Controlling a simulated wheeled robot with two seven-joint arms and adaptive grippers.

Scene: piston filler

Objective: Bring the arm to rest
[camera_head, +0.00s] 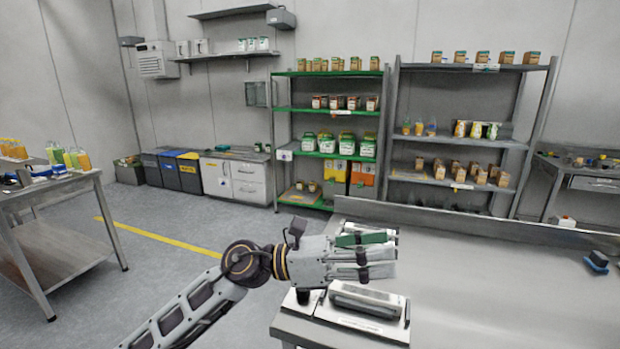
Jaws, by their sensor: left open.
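My left arm comes in from the bottom left. My left gripper (388,254) is open, its fingers pointing right, over the left end of the grey metal bench (480,290). A green piece shows at the upper finger; I cannot tell whether it belongs to the gripper or lies behind it. A low metal device (362,312) with a label on its front edge stands on the bench just below the gripper. My right gripper is not in view.
A blue-black object (596,262) lies at the bench's right side. The bench between is bare. A side table (60,187) with bottles stands at the left. A green shelf (328,110) and a grey shelf (470,145) hold goods behind. Floor at left is open.

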